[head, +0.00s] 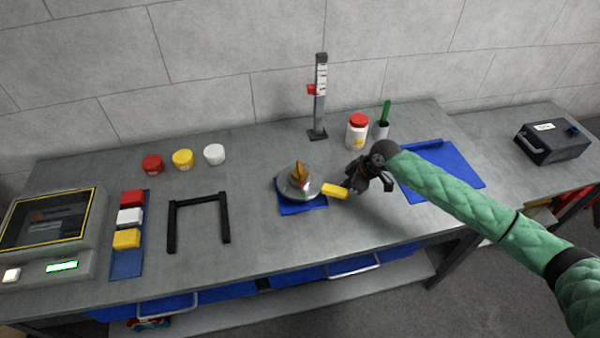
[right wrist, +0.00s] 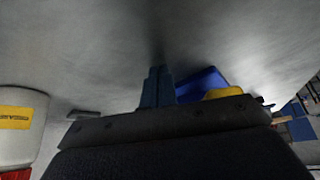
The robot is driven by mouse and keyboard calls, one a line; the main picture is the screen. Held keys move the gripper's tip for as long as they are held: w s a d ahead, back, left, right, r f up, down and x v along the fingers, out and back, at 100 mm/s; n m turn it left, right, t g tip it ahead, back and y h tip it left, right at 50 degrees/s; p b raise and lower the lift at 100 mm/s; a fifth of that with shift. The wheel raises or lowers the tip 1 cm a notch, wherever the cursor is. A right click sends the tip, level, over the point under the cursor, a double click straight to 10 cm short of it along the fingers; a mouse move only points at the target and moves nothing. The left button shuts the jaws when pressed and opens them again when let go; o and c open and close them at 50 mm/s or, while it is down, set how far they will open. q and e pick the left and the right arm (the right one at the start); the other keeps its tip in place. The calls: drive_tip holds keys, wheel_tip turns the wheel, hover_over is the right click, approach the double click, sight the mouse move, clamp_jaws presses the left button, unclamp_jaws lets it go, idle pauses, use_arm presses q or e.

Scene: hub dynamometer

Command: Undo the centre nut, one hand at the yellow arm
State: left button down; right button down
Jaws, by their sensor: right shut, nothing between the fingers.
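The hub (head: 286,190) is a round silver disc on a blue pad (head: 303,209) in the middle of the bench. An orange-brown winged centre nut (head: 299,173) stands on top of it. The yellow arm (head: 334,191) sticks out from the hub to the right. My right gripper (head: 352,184) is just right of the yellow arm's end; whether they touch cannot be told. In the right wrist view its fingers (right wrist: 158,87) are together and empty, with the yellow arm (right wrist: 222,93) to their right, partly hidden by the gripper body. My left gripper is not in view.
A post gauge (head: 320,95) stands behind the hub. A white jar with a red lid (head: 357,132) and a cup with a green handle (head: 383,125) stand behind my right gripper. A black frame (head: 198,200) lies left. The bench between frame and hub is clear.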

sight(344, 189)
drive_tip(key=shift+r, duration=0.15)
drive_tip(key=shift+r, duration=0.7)
drive_tip(key=shift+s+a, duration=0.25)
drive_tip(key=shift+s, duration=0.4)
drive_tip(key=shift+s+a, duration=0.2)
drive_tip(key=shift+s, duration=0.4)
drive_tip(key=shift+w+d, duration=0.1)
drive_tip(key=shift+w, duration=0.25)
idle(0.4)
